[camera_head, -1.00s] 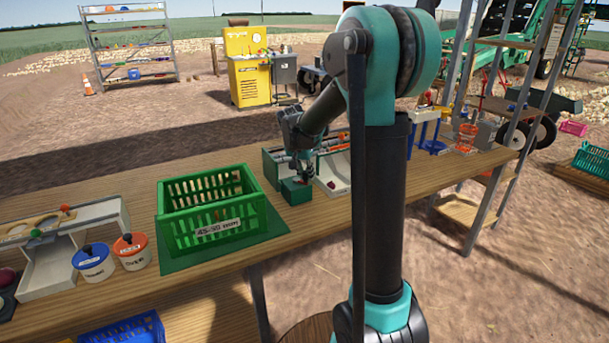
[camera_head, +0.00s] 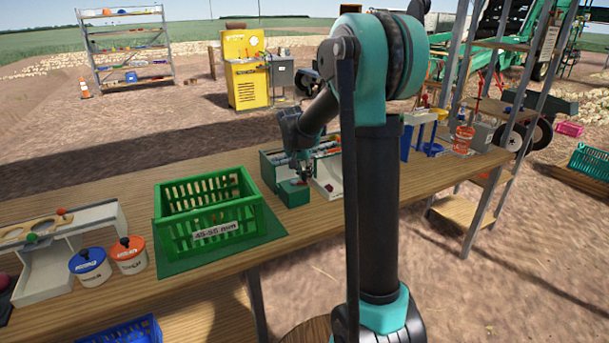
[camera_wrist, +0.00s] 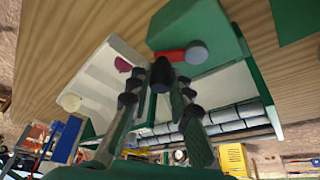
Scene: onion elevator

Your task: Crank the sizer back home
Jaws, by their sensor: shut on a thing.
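The sizer (camera_head: 270,170) is a green and white box with grey rollers on the wooden table, right of the green crate. Its rollers (camera_wrist: 230,117) show in the wrist view. A green block (camera_head: 293,194) stands at its near side. In the wrist view, the crank's red arm (camera_wrist: 172,55) has a grey round end on the green block. A dark handle (camera_wrist: 161,75) stands at the arm's other end. My gripper (camera_head: 303,178) is shut on this handle, just above the block. The fingers partly hide the crank and rollers.
A green crate (camera_head: 225,235) labelled 45-55 mm stands left of the sizer. Blue (camera_head: 90,267) and orange-lidded (camera_head: 128,255) tubs are farther left. A white chute (camera_wrist: 94,84) with a dark red onion (camera_wrist: 123,64) adjoins the rollers.

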